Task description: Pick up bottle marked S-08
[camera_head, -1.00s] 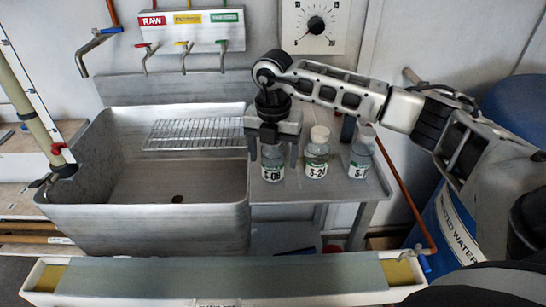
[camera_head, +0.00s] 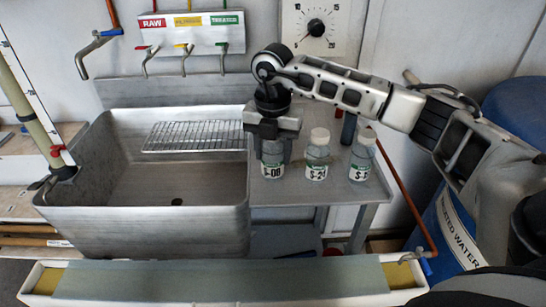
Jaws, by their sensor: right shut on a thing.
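The bottle S-08 (camera_head: 272,167) is a clear bottle with a dark and white label, partly reading "-08". It is upright at the left end of a row of bottles on the metal side shelf beside the sink. My right gripper (camera_head: 272,142) comes down over it from above and is shut on its upper part, hiding the cap. I cannot tell whether the bottle's base touches the shelf. My left gripper is not in view.
A bottle marked S-2 and a partly hidden digit (camera_head: 317,160) and another white-capped bottle (camera_head: 362,160) stand to the right. The sink (camera_head: 150,220) with a wire rack (camera_head: 195,136) is left. A blue barrel (camera_head: 450,235) stands right. A long trough (camera_head: 215,280) runs in front.

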